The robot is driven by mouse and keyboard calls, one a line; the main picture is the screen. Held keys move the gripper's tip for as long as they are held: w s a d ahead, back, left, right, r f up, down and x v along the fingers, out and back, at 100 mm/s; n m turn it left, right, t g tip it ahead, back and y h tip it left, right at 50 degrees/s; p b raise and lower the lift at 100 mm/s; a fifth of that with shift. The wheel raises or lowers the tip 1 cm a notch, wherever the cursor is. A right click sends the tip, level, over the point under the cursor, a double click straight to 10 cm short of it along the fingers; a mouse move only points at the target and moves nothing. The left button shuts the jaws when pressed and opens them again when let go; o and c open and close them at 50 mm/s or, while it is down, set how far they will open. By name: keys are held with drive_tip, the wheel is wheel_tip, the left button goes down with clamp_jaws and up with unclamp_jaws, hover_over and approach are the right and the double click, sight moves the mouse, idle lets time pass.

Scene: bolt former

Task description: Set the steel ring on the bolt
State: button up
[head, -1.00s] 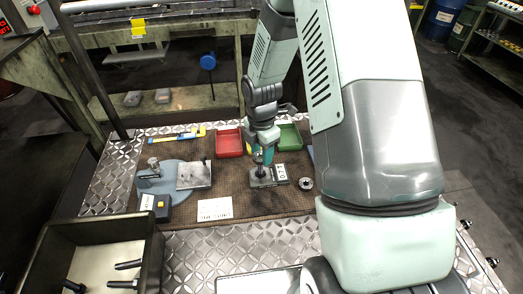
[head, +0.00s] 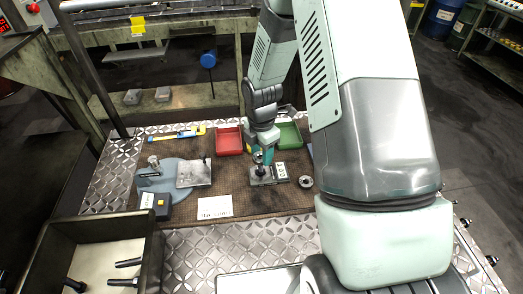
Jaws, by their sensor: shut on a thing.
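My gripper (head: 261,154) points down over a small dark base plate (head: 266,180) near the middle of the bench mat. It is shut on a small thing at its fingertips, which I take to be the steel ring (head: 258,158). A dark upright bolt (head: 260,170) stands on the plate right below the fingertips. The fingers and the small size hide whether the ring is around the bolt's top or just above it.
A dark round piece with a hole (head: 306,182) lies right of the plate, beside a number card (head: 281,172). Red (head: 229,142) and green (head: 289,135) trays stand behind. A blue round base (head: 167,185) is at left, a bolt bin (head: 150,228) at front left.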

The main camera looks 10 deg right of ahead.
drive_tip(key=o, duration=1.2)
drive_tip(key=shift+o, duration=0.2)
drive_tip(key=shift+r, duration=3)
